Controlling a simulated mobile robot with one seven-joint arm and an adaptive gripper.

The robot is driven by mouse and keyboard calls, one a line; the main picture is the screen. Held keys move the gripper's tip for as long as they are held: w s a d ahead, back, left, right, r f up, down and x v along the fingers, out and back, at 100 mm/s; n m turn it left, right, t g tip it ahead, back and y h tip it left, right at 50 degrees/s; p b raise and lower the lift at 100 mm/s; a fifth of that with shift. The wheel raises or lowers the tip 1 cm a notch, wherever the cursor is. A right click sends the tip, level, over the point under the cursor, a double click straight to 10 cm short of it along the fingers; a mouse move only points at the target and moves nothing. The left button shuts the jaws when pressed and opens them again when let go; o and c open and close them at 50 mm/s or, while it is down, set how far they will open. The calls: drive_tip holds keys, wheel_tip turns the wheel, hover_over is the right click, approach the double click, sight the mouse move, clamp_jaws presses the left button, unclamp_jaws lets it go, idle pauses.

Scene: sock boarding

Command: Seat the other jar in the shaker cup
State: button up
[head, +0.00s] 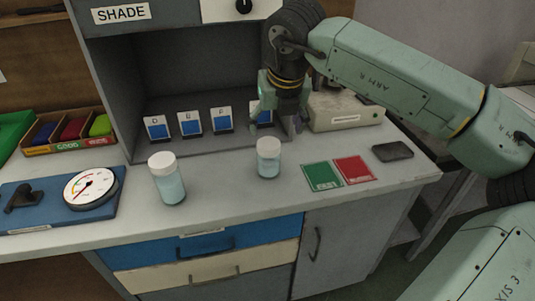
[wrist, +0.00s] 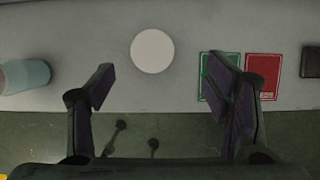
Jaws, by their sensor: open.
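Two jars with white lids and pale blue contents stand upright on the grey counter in the head view. The larger-looking jar (head: 169,182) is at the left, and the other jar (head: 268,164) is nearer the middle. My gripper (head: 278,118) is open and empty, and appears behind and above the middle jar. In the wrist view, a round white lid (wrist: 153,50) lies beyond and between the open fingertips (wrist: 162,80), apart from both. The left jar (wrist: 28,75) shows at the left edge. I cannot make out a shaker cup; a beige machine (head: 345,112) is partly hidden behind my gripper.
Green (head: 322,176) and red (head: 354,169) cards and a dark flat block (head: 392,151) lie at right. Several blue-and-white cards (head: 191,123) stand in the grey booth (head: 180,75). A round dial (head: 90,188) is at left. Counter between the jars is clear.

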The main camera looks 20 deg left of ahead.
sight(269, 144)
drive_tip(key=x, duration=0.3)
drive_tip(key=shift+a+f, duration=0.1)
drive_tip(key=shift+a, duration=0.1)
drive_tip(key=shift+s+a+p+x, duration=0.15)
drive_tip(key=shift+p+x, duration=0.55)
drive_tip(key=shift+x, duration=0.65)
drive_tip(key=shift+s+a+p+x, duration=0.15)
drive_tip(key=shift+p+x, duration=0.5)
drive_tip(key=shift+x, duration=0.7)
drive_tip(key=shift+c, duration=0.3)
clamp_jaws()
